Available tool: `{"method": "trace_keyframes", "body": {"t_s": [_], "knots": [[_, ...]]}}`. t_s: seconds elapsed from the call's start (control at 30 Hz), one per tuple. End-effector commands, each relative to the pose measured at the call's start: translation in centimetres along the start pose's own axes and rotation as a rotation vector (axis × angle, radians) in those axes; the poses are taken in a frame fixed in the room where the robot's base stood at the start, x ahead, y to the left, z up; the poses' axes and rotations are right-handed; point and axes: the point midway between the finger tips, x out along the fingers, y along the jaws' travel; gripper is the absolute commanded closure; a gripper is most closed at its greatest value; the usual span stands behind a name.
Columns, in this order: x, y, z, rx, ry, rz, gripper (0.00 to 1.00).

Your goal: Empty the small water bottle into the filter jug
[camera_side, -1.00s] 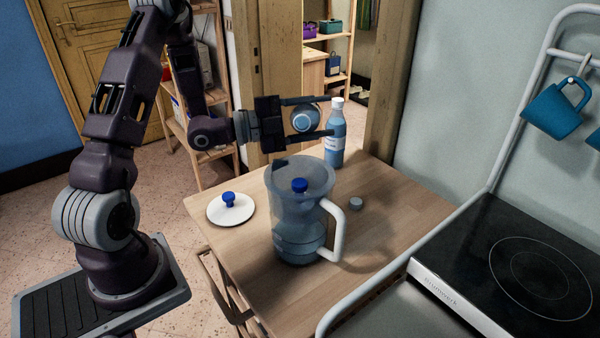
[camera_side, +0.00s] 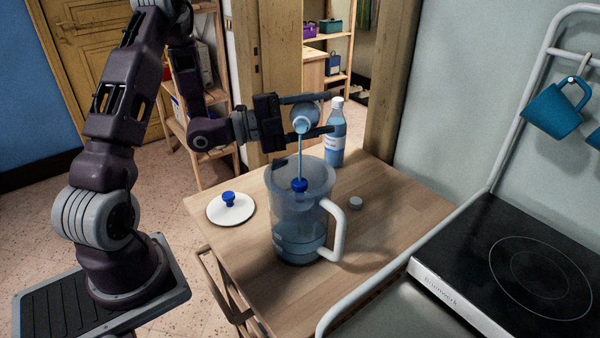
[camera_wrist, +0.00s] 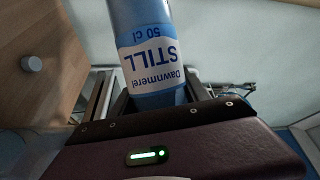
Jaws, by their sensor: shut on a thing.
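My gripper (camera_side: 306,115) is shut on the small water bottle (camera_side: 305,112), above the filter jug. The bottle is tipped with its mouth toward the camera and down, and a thin stream of water (camera_side: 301,155) falls from it into the jug. In the wrist view the bottle (camera_wrist: 150,60) shows a label reading "Dawnmerel STILL 50 cl". The filter jug (camera_side: 285,215) is clear with a white handle, stands open on the table, and has a blue knob inside and bluish water low down. The jug's white lid (camera_side: 231,212) with a blue knob lies left of it.
A second, larger-looking bottle (camera_side: 335,140) with a white cap stands upright at the table's back edge, close behind my gripper. A small grey cap (camera_side: 355,203) lies right of the jug; it also shows in the wrist view (camera_wrist: 32,64). A black hob (camera_side: 510,275) is at right.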

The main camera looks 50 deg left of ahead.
Motion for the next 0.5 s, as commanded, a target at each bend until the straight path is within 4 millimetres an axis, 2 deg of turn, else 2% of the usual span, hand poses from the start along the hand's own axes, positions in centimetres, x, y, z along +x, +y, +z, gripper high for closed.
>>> {"method": "trace_keyframes", "body": {"t_s": [0.5], "knots": [[-0.07,-0.48,-0.51,0.054,0.01,-0.018,1.0]]}}
